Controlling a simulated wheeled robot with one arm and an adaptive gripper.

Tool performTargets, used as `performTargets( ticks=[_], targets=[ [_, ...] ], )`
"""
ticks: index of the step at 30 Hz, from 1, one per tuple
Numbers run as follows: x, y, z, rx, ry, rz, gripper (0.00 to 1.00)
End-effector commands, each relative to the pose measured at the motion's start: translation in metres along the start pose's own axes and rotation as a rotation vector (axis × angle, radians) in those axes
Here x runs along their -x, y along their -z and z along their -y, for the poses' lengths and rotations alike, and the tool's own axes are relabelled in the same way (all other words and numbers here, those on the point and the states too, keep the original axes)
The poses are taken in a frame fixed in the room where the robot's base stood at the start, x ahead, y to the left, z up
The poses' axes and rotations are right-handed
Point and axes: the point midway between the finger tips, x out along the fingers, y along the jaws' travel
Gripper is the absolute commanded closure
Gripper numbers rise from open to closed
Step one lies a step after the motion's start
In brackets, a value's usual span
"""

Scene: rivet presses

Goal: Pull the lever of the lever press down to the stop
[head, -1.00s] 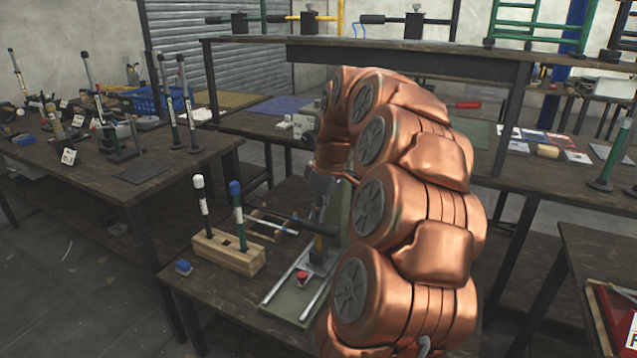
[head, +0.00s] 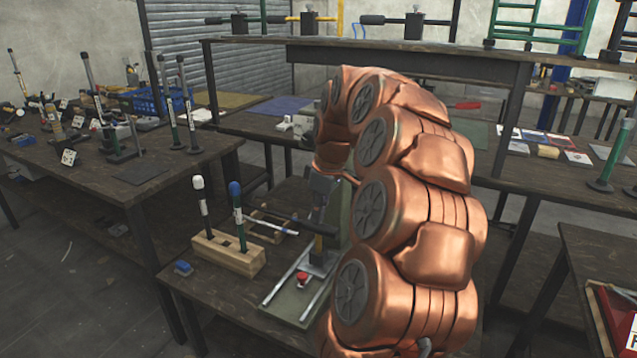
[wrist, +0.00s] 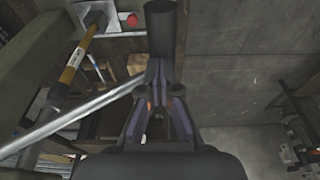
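The lever press stands on a green base plate (head: 291,306) on the low bench in the head view, with a dark and yellow upright. Its black lever grip (head: 305,223) lies close to level there. In the wrist view the black grip (wrist: 162,30) runs from the top edge down to my gripper (wrist: 164,88). The two fingers stand close together on either side of the grip and appear shut on it; the exact contact is dark. In the head view my copper arm hides part of the press, and the fingers cannot be made out.
A wooden block (head: 228,254) with two upright handles stands left of the press. A red knob (head: 302,278) sits on the base between metal rails. A small blue block (head: 183,268) lies near the bench's left edge. Cluttered tables stand to the left and behind.

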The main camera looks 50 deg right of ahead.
Motion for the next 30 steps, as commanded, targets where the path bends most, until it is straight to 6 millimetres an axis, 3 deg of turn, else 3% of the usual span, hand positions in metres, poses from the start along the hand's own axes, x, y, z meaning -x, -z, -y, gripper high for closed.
performTargets(
  ticks=[9,19,30],
  targets=[
    [0.036,0.008,0.018,0.001,-0.004,-0.004,1.0],
    [0.046,0.01,0.025,0.001,0.0,-0.002,1.0],
    [0.087,0.018,0.038,0.001,-0.002,-0.004,1.0]
  ],
)
